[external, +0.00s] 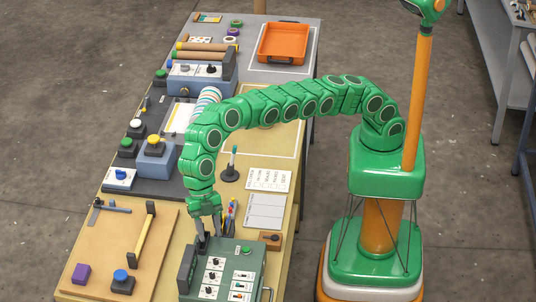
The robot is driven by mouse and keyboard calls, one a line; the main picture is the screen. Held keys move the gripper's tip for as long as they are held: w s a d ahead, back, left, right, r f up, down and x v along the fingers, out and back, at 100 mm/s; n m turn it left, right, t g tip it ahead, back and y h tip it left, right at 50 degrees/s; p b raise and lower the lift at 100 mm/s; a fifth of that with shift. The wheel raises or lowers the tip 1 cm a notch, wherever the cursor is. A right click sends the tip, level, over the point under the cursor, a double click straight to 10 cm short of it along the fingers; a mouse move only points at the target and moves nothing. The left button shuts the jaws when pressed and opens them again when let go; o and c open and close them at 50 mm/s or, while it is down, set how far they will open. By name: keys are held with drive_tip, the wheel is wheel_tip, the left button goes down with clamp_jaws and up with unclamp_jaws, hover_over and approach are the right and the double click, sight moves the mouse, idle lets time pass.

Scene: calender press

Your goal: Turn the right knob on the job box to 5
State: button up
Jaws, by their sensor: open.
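No label reading "job box" can be made out. A blue-grey box (217,86) at the back of the bench has a white panel with a blue knob on the left and a dark right knob (211,69); its setting is too small to read. A green box (228,255) at the front carries several dark knobs and switches on white plates and a green button. My gripper (208,238) points down at the back left edge of the green box. It is open, with nothing seen between its fingers; whether it touches the box is unclear.
An orange tray (284,43) lies at the back right. A blue box with a yellow button (155,146) stands left of my arm. A pen cup and a dark stand with an upright marker (231,172) are close to the gripper. A wooden board (110,225) fills the front left.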

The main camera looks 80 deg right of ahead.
sight(215, 259)
drive_tip(key=shift+x, duration=3.95)
clamp_jaws()
